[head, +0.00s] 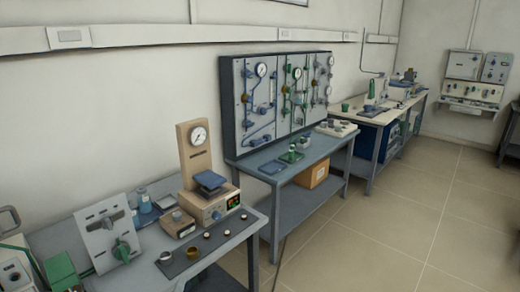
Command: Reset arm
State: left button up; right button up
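Neither of my grippers shows in the head view, and no clear part of my arms is in the picture. The view looks over a row of lab benches along a wall. No gripper can be seen touching or holding anything.
A near bench (250,226) holds a tan gauge device (196,150), a grey panel with a green knob (108,232) and small cups on a dark mat (180,266). A second bench (328,150) stands below a gauge board (237,115). Open tiled floor (400,215) lies right.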

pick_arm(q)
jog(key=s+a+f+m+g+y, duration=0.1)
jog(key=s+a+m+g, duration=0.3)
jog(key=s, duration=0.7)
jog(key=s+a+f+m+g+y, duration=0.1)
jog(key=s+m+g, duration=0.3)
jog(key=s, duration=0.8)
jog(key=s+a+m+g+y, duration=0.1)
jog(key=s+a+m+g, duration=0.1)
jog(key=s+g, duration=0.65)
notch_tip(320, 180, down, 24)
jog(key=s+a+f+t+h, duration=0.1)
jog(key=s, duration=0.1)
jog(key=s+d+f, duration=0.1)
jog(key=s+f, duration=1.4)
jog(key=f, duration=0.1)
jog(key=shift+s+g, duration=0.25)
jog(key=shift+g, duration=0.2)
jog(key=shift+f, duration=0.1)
